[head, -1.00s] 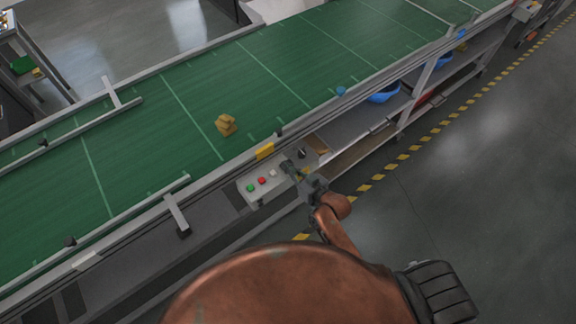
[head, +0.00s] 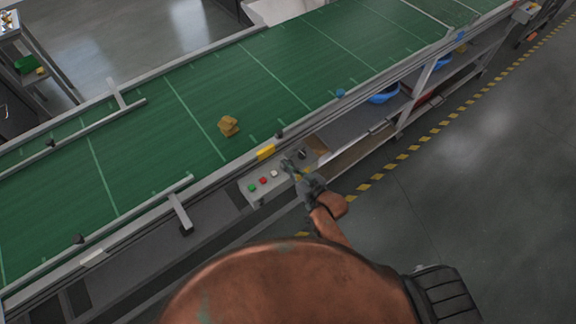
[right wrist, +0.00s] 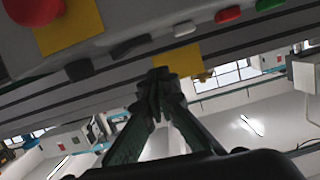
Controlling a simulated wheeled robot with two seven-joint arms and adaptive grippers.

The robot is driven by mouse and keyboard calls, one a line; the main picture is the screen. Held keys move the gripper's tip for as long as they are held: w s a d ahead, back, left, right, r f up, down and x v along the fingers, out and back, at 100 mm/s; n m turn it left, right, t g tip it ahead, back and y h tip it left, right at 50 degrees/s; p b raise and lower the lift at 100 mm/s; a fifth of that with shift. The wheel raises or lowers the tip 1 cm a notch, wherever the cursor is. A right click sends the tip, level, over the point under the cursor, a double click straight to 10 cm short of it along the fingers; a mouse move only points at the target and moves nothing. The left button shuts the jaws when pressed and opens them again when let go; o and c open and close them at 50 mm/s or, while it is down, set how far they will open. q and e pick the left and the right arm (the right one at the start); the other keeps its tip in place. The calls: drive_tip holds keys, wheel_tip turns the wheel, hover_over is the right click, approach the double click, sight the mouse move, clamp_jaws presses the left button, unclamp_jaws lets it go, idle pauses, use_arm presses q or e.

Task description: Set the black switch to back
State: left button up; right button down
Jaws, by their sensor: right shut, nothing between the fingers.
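The control panel (head: 257,198) sits on the near side of the conveyor. In the right wrist view, a dark elongated switch piece (right wrist: 130,46) is beside the white button, and a second black piece (right wrist: 78,70) lies further left. A black knob (head: 302,154) shows at the panel's far right in the head view; I cannot tell for certain which piece is the task's switch. My right gripper (head: 287,165) is shut and empty over the panel, hiding part of it. In the right wrist view its fingertips (right wrist: 158,78) appear just below the dark piece; contact cannot be told.
Green (head: 251,188), red (head: 263,181) and white (head: 274,174) buttons are left of the gripper. A red mushroom button (right wrist: 35,8) sits near a yellow plate (right wrist: 70,27). The green conveyor (head: 150,130) carries a tan object (head: 228,126). Open floor lies at right.

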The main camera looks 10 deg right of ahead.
wheel_tip(320, 180, up, 2)
drive_tip(key=shift+p, duration=0.55)
use_arm(q)
drive_tip(key=shift+w+r+b, duration=0.3)
drive_tip(key=shift+r+b, duration=0.05)
drive_tip(key=shift+b, duration=0.4)
use_arm(e)
drive_tip(key=v, duration=0.9)
drive_tip(key=shift+s+f, duration=0.3)
drive_tip(key=shift+s, duration=0.25)
